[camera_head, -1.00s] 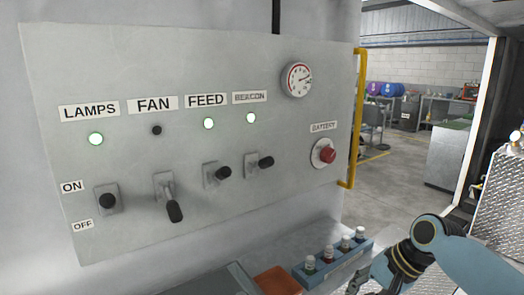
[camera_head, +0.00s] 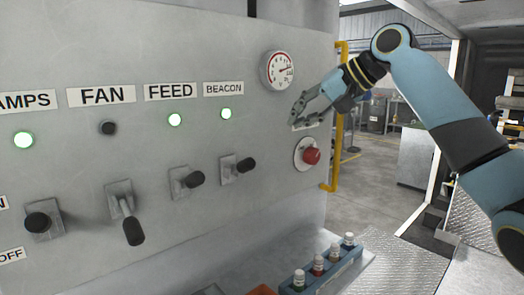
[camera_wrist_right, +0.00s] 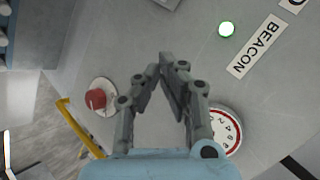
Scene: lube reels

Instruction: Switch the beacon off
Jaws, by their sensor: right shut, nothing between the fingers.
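The beacon switch (camera_head: 238,168) is on the grey panel under the BEACON label (camera_head: 223,88). Its black-tipped lever sticks outward, unlike the FAN lever, which hangs down. The beacon lamp (camera_head: 226,113) glows green; it also shows in the right wrist view (camera_wrist_right: 226,28), beside the BEACON label (camera_wrist_right: 254,46). My right gripper (camera_head: 297,113) is up and to the right of the beacon switch, in front of the panel between gauge and red button. It is shut and empty, its fingertips close together in the wrist view (camera_wrist_right: 165,62). My left gripper is out of view.
The red battery button (camera_head: 311,156) sits just below my right gripper, and a round gauge (camera_head: 277,71) just above. The feed switch (camera_head: 185,182) is left of the beacon switch. A yellow handrail (camera_head: 338,130) edges the panel. A blue rack of bottles (camera_head: 320,275) stands below.

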